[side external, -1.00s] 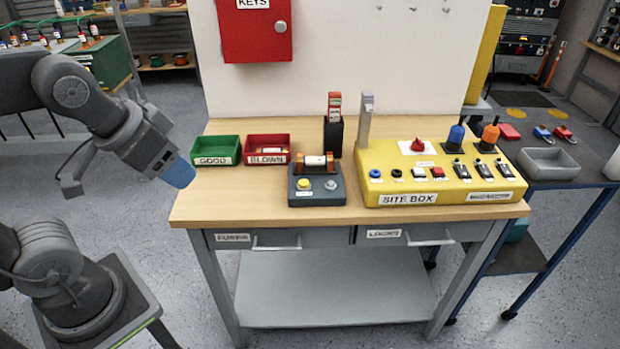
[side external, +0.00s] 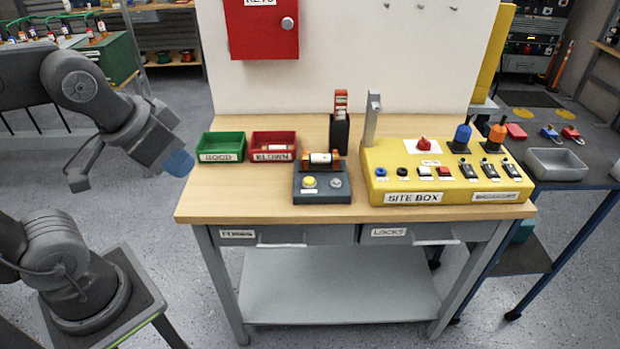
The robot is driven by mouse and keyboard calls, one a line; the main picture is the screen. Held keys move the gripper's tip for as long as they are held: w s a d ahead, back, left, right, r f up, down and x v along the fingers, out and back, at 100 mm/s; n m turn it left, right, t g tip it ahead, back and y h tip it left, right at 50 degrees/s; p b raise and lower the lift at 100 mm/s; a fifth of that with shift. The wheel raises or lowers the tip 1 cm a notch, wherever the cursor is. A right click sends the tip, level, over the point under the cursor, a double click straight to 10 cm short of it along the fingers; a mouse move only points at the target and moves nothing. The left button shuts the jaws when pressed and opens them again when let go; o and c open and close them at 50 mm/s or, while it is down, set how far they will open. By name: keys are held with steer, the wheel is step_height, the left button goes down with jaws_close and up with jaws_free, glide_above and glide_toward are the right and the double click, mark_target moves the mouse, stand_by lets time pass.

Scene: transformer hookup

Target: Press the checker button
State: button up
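The checker (side external: 322,190) is a dark grey box on the wooden bench. It has a yellow button (side external: 310,181) on its left and a pale round lamp (side external: 336,183) on its right. A white fuse (side external: 320,158) with copper-coloured ends lies across its top. My gripper (side external: 180,163) has a blue tip and hangs in the air at the bench's left end. It is left of the green bin, well apart from the checker, and touches nothing. The finger gap cannot be made out from this side.
A green GOOD bin (side external: 220,157) and a red BLOWN bin (side external: 273,156) with a fuse in it stand left of the checker. A dark fuse holder (side external: 340,130) and a grey post (side external: 371,120) stand behind. The yellow site box (side external: 445,190) is at right. Bench front left is clear.

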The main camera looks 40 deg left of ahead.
jaws_close()
stand_by(1.1)
steer(key=w+d+n+h, duration=0.2)
steer(key=w+n+h, duration=0.15)
steer(key=w, duration=0.35)
steer(key=w+d+n+h, duration=0.2)
steer(key=w+n, duration=0.2)
steer(key=w, duration=0.3)
steer(key=w+a+f+n, duration=0.2)
steer(key=w+f+n, duration=0.2)
steer(key=w+n, duration=0.2)
steer(key=w+a+f+n+t, duration=0.1)
steer(key=w+a+f+n, duration=0.2)
steer(key=w+f+n, duration=0.2)
steer(key=w, duration=0.3)
steer(key=shift+w+f+n+t, duration=0.25)
steer(key=shift+w+n+t, duration=0.05)
steer(key=shift+n, duration=0.05)
